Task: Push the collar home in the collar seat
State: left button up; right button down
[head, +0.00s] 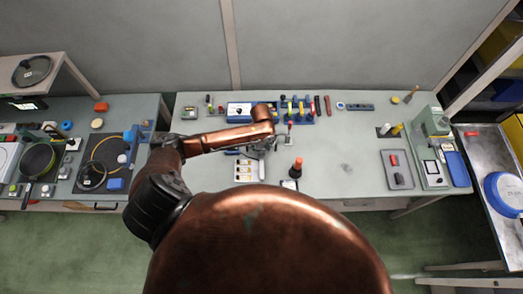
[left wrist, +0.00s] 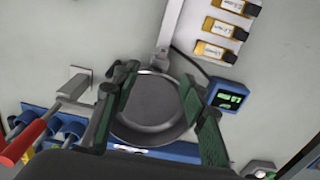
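My left gripper (head: 264,150) is low over the middle of the bench, its fingers partly hidden by the arm in the head view. In the left wrist view my left gripper (left wrist: 156,82) has its two green-padded fingers wide apart. A dark round piece (left wrist: 152,103) with a bright rim shows between them, and a pale bar (left wrist: 171,25) runs from its far side. I cannot tell whether the fingers touch it. I cannot clearly pick out the collar or the collar seat. My right gripper is not in view.
A labelled tray (left wrist: 225,30) and a small green display (left wrist: 230,97) are near the gripper. An orange-topped dark piece (head: 297,167) stands right of it. A tool rack (head: 297,112) is behind. The bench is clear around the right middle (head: 340,150).

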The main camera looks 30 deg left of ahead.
aim_at(261, 153)
pick_arm(q)
notch_tip(261, 153, up, 6)
jog(key=shift+r, duration=0.2)
dwell(0.6)
